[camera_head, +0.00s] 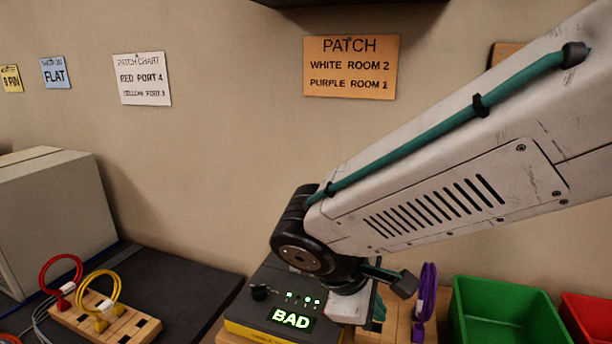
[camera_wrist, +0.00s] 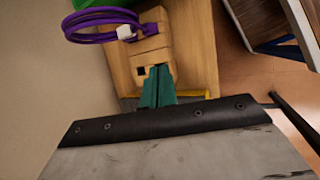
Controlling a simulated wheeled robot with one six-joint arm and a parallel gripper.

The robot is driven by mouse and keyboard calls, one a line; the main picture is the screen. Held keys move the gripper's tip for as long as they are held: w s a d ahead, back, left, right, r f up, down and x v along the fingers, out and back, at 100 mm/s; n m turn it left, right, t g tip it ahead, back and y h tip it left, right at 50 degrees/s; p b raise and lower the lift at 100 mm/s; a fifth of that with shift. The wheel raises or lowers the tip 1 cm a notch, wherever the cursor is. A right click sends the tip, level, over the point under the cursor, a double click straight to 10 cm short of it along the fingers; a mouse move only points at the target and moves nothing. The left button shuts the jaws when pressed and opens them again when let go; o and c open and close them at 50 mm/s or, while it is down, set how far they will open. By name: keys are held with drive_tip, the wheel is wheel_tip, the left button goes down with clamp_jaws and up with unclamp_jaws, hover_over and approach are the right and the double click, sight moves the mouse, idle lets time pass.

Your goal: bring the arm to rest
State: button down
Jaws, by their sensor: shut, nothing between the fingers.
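My arm reaches in from the right in the head view and bends down at its dark joint. My gripper (camera_wrist: 158,72) shows in the wrist view as two teal fingers pressed together with nothing between them. In the head view my gripper (camera_head: 378,312) is mostly hidden behind the wrist. The fingertips appear over or beside a wooden block (camera_wrist: 150,44) with a dark square hole; I cannot tell whether they touch it. A coiled purple cable (camera_wrist: 88,24) with a white tag lies at that block, and it also shows in the head view (camera_head: 427,290).
A tester box (camera_head: 262,305) with a lit "BAD" display stands just left of my wrist. A green bin (camera_head: 500,315) and a red bin (camera_head: 590,315) are at right. A wooden rack (camera_head: 135,326) with red and yellow cables is at left, before a grey case (camera_head: 55,210).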

drive_tip(key=s+d+r+m+y, duration=0.3)
drive_tip(key=s+d+m, duration=0.3)
drive_tip(key=d, duration=0.1)
drive_tip(key=s+d+r+m+g+y, duration=0.1)
drive_tip(key=s+d+r+m+y, duration=0.1)
drive_tip(key=s+d+m, duration=0.4)
drive_tip(key=shift+d+r+m+y, duration=0.45)
drive_tip(key=shift+d+m, duration=0.15)
drive_tip(key=shift+d, duration=0.65)
